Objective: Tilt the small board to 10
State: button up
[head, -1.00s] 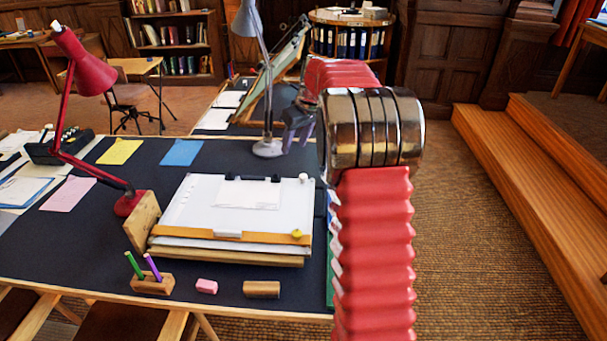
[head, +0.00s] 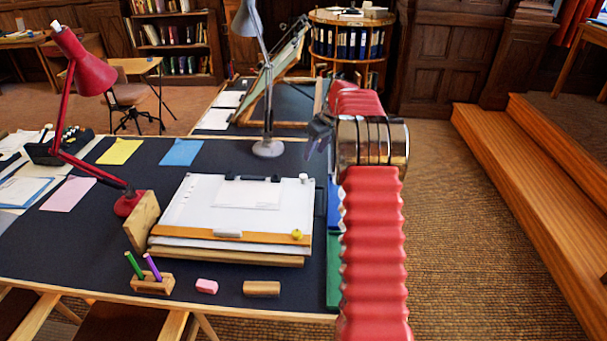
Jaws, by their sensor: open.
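The small board (head: 195,212) lies on the dark desk top with white paper on it. It looks nearly flat, with a wooden ledge (head: 180,235) and a yellow knob (head: 297,234) along its front edge. A wooden upright piece (head: 141,222) stands at its left side; no scale numbers are readable. My gripper (head: 315,146) is open and empty, in the air beyond the board's back right corner, apart from it. My red arm hides part of the area right of the desk.
A red lamp (head: 92,75) stands left of the board, a grey lamp (head: 268,148) behind it. A pen holder (head: 153,284), pink eraser (head: 206,286) and wooden block (head: 262,288) lie in front. A larger tilted board (head: 275,70) stands farther back. Wooden steps (head: 530,190) are at right.

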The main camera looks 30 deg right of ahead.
aim_at(303, 176)
jog(key=x, duration=1.3)
jog(key=shift+w+f, duration=0.15)
jog(key=shift+f, duration=0.25)
grip_shut()
dwell(0.3)
